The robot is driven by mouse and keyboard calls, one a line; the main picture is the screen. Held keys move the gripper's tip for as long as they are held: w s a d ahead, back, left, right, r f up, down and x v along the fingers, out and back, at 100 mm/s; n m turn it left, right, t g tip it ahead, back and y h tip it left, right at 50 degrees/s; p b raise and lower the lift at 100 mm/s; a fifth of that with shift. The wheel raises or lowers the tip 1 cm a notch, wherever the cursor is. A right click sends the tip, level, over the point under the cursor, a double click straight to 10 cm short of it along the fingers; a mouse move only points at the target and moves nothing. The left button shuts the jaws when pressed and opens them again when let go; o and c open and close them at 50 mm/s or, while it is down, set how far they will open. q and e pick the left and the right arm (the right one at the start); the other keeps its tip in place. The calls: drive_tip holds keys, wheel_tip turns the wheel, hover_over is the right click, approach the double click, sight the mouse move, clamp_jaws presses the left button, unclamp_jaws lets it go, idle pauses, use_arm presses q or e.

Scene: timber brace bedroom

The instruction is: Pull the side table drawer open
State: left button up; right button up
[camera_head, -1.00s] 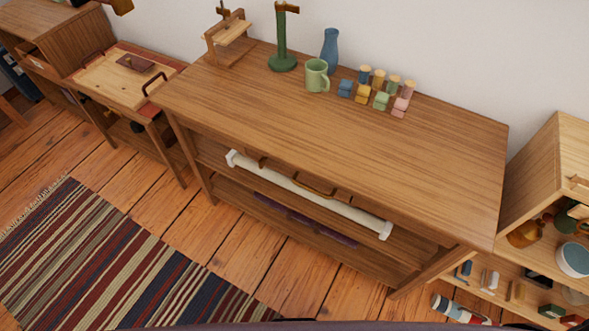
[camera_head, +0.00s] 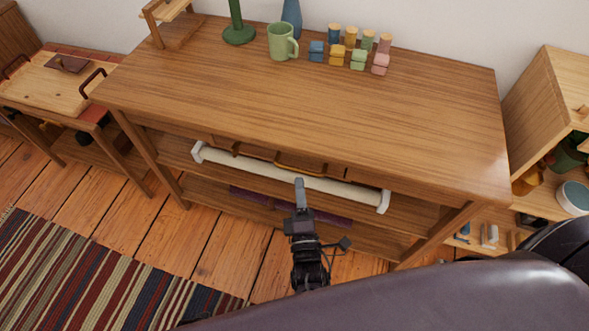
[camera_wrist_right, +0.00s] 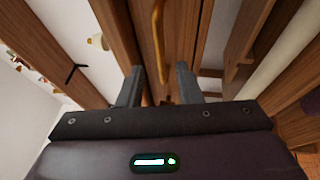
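The side table (camera_head: 300,95) is a long wooden table with lower shelves. Its drawer front (camera_head: 255,152) lies under the top and looks shut, with a curved brass handle (camera_head: 300,169) partly hidden by the table edge and a white bar. My right gripper (camera_head: 299,184) points at the table front, just below the handle in the head view. In the right wrist view my right gripper (camera_wrist_right: 157,72) is open and empty, its two fingers apart. The brass handle (camera_wrist_right: 157,35) appears beyond and between the fingertips, not visibly touching them. My left gripper is out of view.
A green mug (camera_head: 281,42), blue vase (camera_head: 292,15) and several coloured blocks stand on top. A striped rug (camera_head: 85,270) lies at left; a wooden shelf unit (camera_head: 545,110) stands at right.

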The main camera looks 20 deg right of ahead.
sight(298, 169)
drive_tip(key=x, duration=0.5)
drive_tip(key=shift+w, duration=0.35)
clamp_jaws()
